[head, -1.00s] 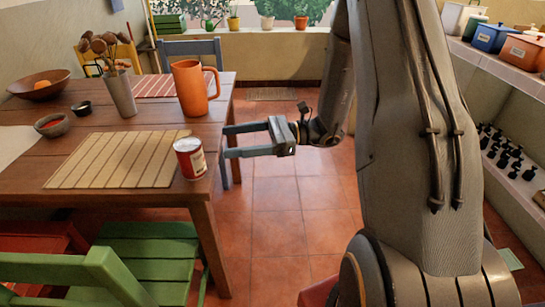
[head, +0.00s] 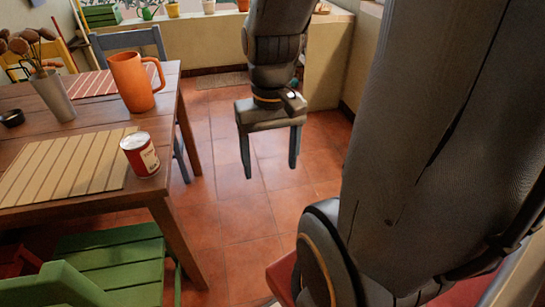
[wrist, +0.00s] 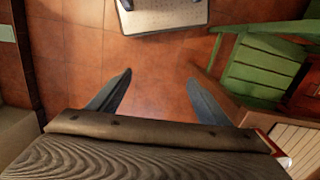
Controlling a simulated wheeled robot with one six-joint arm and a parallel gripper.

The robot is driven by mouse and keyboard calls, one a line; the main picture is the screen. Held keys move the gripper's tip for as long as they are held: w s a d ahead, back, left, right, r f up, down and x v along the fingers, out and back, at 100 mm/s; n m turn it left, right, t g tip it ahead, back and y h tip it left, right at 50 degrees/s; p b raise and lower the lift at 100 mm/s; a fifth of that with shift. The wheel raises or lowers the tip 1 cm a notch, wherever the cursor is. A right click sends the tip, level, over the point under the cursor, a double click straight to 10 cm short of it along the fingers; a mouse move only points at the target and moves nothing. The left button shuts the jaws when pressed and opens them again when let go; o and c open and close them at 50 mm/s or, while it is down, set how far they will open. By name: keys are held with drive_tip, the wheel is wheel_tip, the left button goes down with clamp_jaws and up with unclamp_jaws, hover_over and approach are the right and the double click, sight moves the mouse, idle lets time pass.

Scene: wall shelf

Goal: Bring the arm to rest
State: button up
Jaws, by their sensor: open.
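My gripper (head: 270,170) hangs over the tiled floor, to the right of the table. Its fingers point down and stand wide apart with nothing between them. In the wrist view my gripper (wrist: 156,92) also shows open and empty over the orange tiles. A red and white can (head: 140,154) stands upright on the table near its right edge, apart from the gripper. Part of the can (wrist: 275,142) shows at the lower right of the wrist view.
The wooden table (head: 150,188) holds an orange pitcher (head: 133,84), a grey vase (head: 54,95) and a striped mat (head: 70,166). A green chair (head: 110,262) stands in front of it. The floor (head: 225,200) right of the table is clear.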

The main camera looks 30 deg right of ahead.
drive_tip(key=shift+w+d+r+n, duration=0.1)
drive_tip(key=shift+d+r+n, duration=0.05)
drive_tip(key=shift+d+n, duration=0.2)
drive_tip(key=a+r+n+p, duration=0.2)
drive_tip(key=a+r+p, duration=0.2)
drive_tip(key=a+p, duration=0.2)
drive_tip(key=shift+a+p, duration=0.3)
drive_tip(key=shift+a, duration=0.4)
